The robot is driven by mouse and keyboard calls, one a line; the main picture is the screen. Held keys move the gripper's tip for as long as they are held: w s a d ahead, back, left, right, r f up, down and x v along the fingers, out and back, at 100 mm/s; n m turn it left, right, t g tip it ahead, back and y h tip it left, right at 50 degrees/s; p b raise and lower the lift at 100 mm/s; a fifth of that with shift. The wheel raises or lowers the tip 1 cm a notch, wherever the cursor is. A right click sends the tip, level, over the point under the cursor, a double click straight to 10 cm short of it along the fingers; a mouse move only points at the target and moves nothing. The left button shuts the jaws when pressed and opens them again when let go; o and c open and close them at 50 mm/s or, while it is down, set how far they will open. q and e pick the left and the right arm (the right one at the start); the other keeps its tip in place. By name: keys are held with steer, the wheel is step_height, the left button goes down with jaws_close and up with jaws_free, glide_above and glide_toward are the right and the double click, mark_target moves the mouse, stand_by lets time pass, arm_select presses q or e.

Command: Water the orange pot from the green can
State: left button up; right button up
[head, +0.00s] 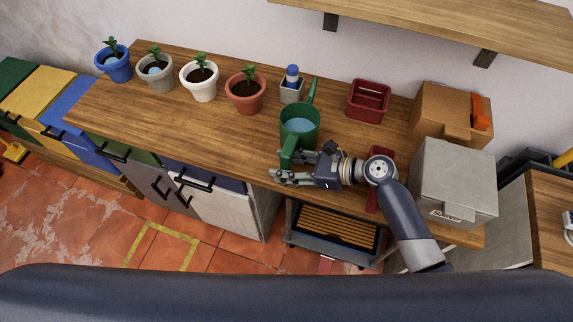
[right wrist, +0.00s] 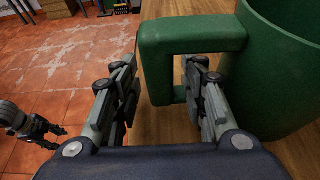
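The green can (head: 312,137) stands upright on the bench with pale blue water inside, its spout toward the wall and its handle (head: 287,152) toward the bench's front edge. In the right wrist view the handle (right wrist: 156,62) reaches between the fingers of my right gripper (right wrist: 160,85), which are open with a gap on the left side. My right gripper (head: 280,166) is at the front edge in the head view. The orange pot (head: 245,94) holds a small plant in dark soil, left of the can. My left gripper (right wrist: 48,135) shows small over the floor, its fingers apart.
A white pot (head: 201,88), a grey pot (head: 157,74) and a blue pot (head: 117,70) stand left. A small holder with a blue-capped bottle (head: 291,83) is behind the can. A red bin (head: 368,101), cardboard box (head: 447,112) and grey box (head: 455,180) stand right.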

steer(key=b+v, duration=0.2)
steer(key=v, duration=0.8)
steer(key=shift+s+d+r, duration=0.1)
steer(key=shift+d+r, duration=0.1)
steer(key=shift+d, duration=0.1)
